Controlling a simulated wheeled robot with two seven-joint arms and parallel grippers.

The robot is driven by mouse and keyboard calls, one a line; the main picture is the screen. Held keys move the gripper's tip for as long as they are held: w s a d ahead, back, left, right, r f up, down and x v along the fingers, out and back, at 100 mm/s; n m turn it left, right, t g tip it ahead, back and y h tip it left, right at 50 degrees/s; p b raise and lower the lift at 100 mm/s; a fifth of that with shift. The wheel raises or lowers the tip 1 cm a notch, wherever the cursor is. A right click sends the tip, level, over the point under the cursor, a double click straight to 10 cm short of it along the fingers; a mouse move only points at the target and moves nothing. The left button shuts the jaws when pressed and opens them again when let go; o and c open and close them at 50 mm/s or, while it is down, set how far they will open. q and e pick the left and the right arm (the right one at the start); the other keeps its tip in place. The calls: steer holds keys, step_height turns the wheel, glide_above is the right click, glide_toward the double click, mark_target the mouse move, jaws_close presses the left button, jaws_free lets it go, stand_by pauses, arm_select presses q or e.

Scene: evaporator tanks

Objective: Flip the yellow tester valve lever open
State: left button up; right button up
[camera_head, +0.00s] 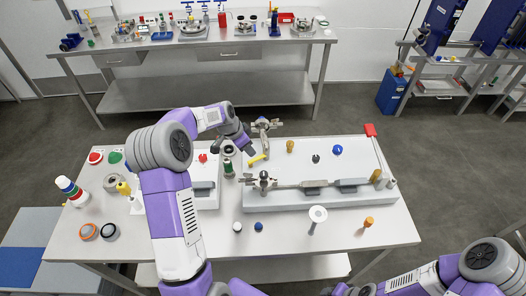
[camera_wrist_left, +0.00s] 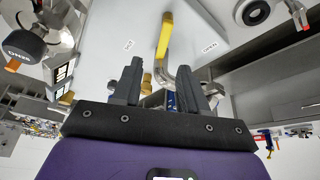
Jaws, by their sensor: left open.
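The yellow tester valve lever (camera_head: 257,159) stands over the white panel in the middle of the bench. In the left wrist view the yellow handle (camera_wrist_left: 165,36) points up the picture from a bent metal stem, between two small printed labels. My left gripper (camera_head: 248,147) is just above and left of the lever in the head view. In the left wrist view its open fingers (camera_wrist_left: 160,82) are spread, with the bent stem showing between them. I cannot tell whether they touch it.
A metal valve fitting (camera_head: 264,126) stands close behind the lever. A long metal bar assembly (camera_head: 310,184) lies in front of it. A red-ended handle (camera_head: 370,130) rises at the right.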

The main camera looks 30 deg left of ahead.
mark_target(257, 158)
arm_select(q)
steer(key=shift+w+a+f, duration=0.1)
steer(key=shift+w+f, duration=0.6)
steer(key=shift+w, duration=0.1)
steer(key=shift+s+f, duration=0.1)
steer(key=shift+f, duration=0.2)
steer(key=shift+x, duration=3.05)
steer(key=shift+s, duration=0.1)
jaws_close()
